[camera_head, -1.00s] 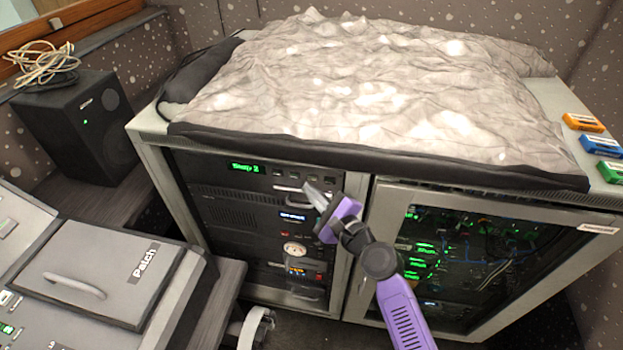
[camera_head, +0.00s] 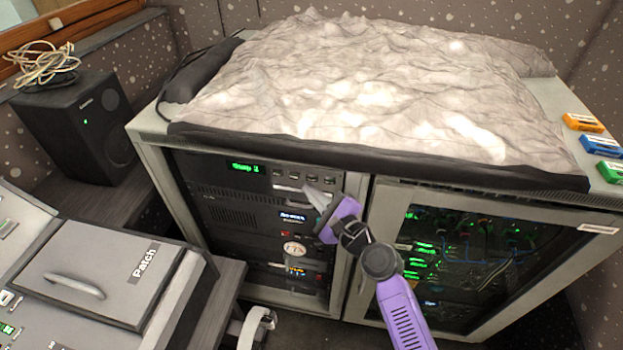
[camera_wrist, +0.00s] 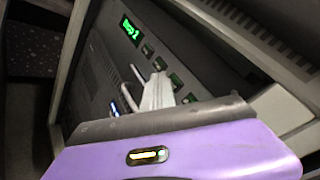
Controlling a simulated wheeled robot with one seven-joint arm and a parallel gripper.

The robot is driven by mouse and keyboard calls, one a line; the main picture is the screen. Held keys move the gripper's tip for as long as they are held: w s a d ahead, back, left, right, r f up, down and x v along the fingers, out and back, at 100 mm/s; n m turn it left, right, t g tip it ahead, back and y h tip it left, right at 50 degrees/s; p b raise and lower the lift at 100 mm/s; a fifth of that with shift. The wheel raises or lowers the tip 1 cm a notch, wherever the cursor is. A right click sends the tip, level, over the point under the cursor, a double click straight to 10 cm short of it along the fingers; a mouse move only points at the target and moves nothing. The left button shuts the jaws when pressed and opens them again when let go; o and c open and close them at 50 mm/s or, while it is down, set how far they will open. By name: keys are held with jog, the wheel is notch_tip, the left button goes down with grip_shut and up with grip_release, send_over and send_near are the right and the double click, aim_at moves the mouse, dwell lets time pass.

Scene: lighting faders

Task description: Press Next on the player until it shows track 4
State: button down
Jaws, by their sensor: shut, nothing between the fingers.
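The player (camera_head: 255,172) is the top unit in the left bay of the rack, with a green lit display (camera_head: 245,168) at its left and a row of small buttons (camera_head: 312,179) to the right of it. The display's text is too blurred to read surely; it seems to end in a 2. The display (camera_wrist: 130,31) and several buttons (camera_wrist: 160,63) also show in the wrist view. My gripper (camera_head: 308,190) is shut and empty, just in front of and below the button row. Its fingers (camera_wrist: 157,92) hide part of the panel in the wrist view, and contact cannot be told.
Other rack units with a blue display (camera_head: 292,217) and a round gauge (camera_head: 294,249) lie below the player. A glass door (camera_head: 470,255) closes the right bay. A Patch console (camera_head: 95,270) stands front left.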

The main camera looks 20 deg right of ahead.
jog(key=shift+w, duration=0.1)
dwell(0.3)
jog(key=shift+w+d, duration=0.25)
jog(key=shift+w+d, duration=0.1)
dwell(0.5)
jog(key=shift+w+d+r, duration=0.2)
jog(key=shift+d, duration=0.05)
dwell(0.3)
jog(key=shift+d+b, duration=0.25)
jog(key=shift+b, duration=0.05)
dwell(0.4)
jog(key=shift+s+a+f+p, duration=0.1)
jog(key=shift+s+a+p, duration=0.1)
jog(key=shift+s+p, duration=0.1)
dwell(0.4)
jog(key=shift+s+a+p, duration=0.8)
jog(key=shift+s+a, duration=1)
jog(key=shift+s, duration=0.25)
jog(key=shift+f, duration=0.1)
